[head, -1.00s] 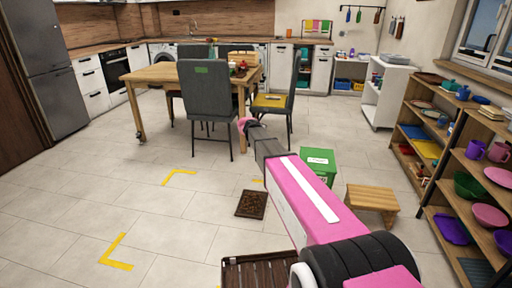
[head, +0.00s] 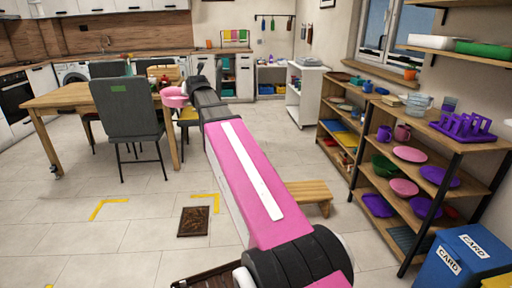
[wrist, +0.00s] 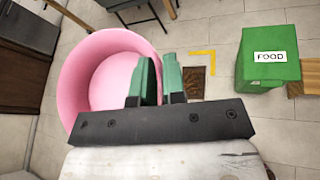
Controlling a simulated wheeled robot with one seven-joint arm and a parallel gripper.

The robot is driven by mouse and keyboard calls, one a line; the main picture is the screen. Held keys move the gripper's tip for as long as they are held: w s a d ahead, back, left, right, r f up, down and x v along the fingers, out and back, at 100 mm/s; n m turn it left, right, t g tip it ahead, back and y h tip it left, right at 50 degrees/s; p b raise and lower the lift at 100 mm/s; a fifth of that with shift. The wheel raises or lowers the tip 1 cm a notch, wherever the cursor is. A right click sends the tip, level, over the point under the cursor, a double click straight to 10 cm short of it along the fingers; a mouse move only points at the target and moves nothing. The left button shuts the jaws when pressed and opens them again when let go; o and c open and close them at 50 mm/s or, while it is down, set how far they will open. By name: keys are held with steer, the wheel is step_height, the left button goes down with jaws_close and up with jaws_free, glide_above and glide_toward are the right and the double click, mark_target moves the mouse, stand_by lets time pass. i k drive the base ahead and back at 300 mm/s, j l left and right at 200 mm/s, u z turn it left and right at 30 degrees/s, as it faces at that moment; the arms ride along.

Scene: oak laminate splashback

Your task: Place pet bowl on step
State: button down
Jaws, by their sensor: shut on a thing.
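My gripper (wrist: 157,82) is shut on the rim of a pink pet bowl (wrist: 85,75), seen at the left in the wrist view. The bowl is held up in the air with its open side towards the wrist camera. In the head view the bowl (head: 173,98) shows small at the far end of my pink arm, in front of the table and chairs. The fingertips are too small to tell there. The wooden step (head: 311,190) stands on the floor right of my arm, partly hidden by it. Its edge also shows at the right of the wrist view (wrist: 303,90).
A green bin marked FOOD (wrist: 270,58) stands beside the step; my arm hides it in the head view. An open shelf (head: 404,170) and a blue CARD bin (head: 462,262) stand at the right. A dark mat (head: 194,222) lies on open floor.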

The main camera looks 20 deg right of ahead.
mark_target(303, 190)
steer(key=l+z, duration=0.1)
steer(key=z, duration=0.65)
steer(key=i+l+z, duration=0.1)
steer(key=z, duration=0.25)
steer(key=i+l, duration=0.6)
steer(key=l+z, duration=0.05)
steer(key=l, duration=0.05)
